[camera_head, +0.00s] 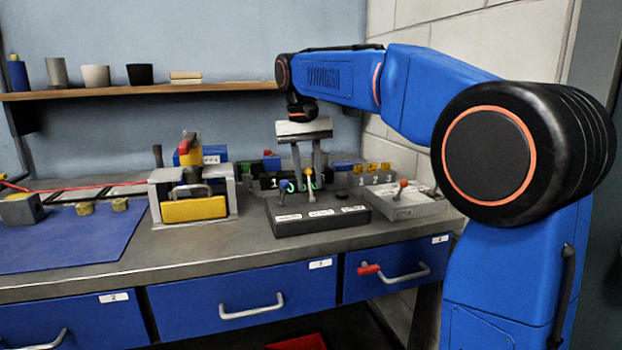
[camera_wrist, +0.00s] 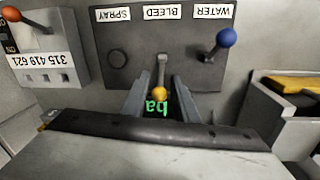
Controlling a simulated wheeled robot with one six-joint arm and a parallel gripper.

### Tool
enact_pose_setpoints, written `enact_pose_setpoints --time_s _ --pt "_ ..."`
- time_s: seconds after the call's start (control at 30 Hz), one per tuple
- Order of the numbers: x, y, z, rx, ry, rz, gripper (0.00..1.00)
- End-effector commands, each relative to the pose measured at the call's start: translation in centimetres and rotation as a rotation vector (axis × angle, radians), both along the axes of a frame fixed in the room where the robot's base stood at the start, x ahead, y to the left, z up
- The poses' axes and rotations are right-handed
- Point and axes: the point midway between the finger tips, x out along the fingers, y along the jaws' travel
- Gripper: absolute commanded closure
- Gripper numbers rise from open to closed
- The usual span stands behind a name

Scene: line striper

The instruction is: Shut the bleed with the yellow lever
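The dark valve box (camera_head: 318,222) stands on the bench, and its top fills the upper middle of the wrist view (camera_wrist: 100,82). The yellow-tipped lever (camera_wrist: 159,94) sits at the BLEED label (camera_wrist: 164,14) and points toward my gripper in the wrist view. It also shows in the head view (camera_head: 309,172). My gripper (camera_wrist: 160,92) is open, with one finger on each side of the lever and gaps visible between. A blue-tipped lever (camera_wrist: 226,38) sits at the WATER label. At the SPRAY label there is a dark round knob (camera_wrist: 117,59).
A grey box with an orange-tipped lever (camera_head: 402,198) stands right of the valve box. A yellow-and-grey fixture (camera_head: 195,208) stands to the left. Numbered blocks (camera_head: 373,178) stand behind. A blue mat (camera_head: 60,240) lies at the far left.

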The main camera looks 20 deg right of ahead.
Motion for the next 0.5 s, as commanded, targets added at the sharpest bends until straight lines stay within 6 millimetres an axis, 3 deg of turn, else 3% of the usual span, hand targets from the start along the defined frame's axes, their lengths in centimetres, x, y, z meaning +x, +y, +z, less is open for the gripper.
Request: enact_pose_setpoints --time_s 0.1,0.2,0.5 --pt "-0.01 -0.01 0.02 0.0 0.0 0.0 0.76" --pt "-0.01 -0.02 0.03 0.0 0.0 0.0 1.0" --pt "-0.13 -0.03 0.11 0.0 -0.012 0.0 1.0"
